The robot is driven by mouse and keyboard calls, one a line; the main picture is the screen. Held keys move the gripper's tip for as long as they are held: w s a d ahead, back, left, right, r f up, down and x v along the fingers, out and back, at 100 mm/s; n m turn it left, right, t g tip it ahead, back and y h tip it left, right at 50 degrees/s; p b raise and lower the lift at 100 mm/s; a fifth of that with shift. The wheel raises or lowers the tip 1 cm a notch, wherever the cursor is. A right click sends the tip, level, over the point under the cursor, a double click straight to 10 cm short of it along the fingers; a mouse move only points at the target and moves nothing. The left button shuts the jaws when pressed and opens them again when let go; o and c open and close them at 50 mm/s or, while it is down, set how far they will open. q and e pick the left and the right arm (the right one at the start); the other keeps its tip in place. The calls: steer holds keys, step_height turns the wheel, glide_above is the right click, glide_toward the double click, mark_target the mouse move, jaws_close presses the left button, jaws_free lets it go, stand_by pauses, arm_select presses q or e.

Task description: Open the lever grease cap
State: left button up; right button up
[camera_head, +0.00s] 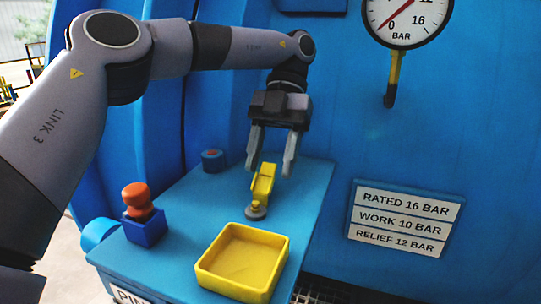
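The lever grease cap (263,184) has a raised yellow lever on a small round grey base and stands on the blue shelf. My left gripper (269,170) points down above and behind it. Its two grey fingers are spread apart, with the top of the yellow lever between or just in front of the fingertips. I cannot tell whether either finger touches the lever. My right gripper is not in view.
A yellow open tray (283,262) sits in front of the cap. An orange knob on a blue block (145,228) stands at left; a small blue cylinder (213,160) is behind. The blue wall carries a pressure gauge (408,14) and a rating plate (404,218).

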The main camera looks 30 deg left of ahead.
arm_select(q)
steer(key=shift+s+r+t+y, duration=0.3)
steer(key=shift+s+r+t, duration=0.1)
steer(key=shift+t, duration=0.6)
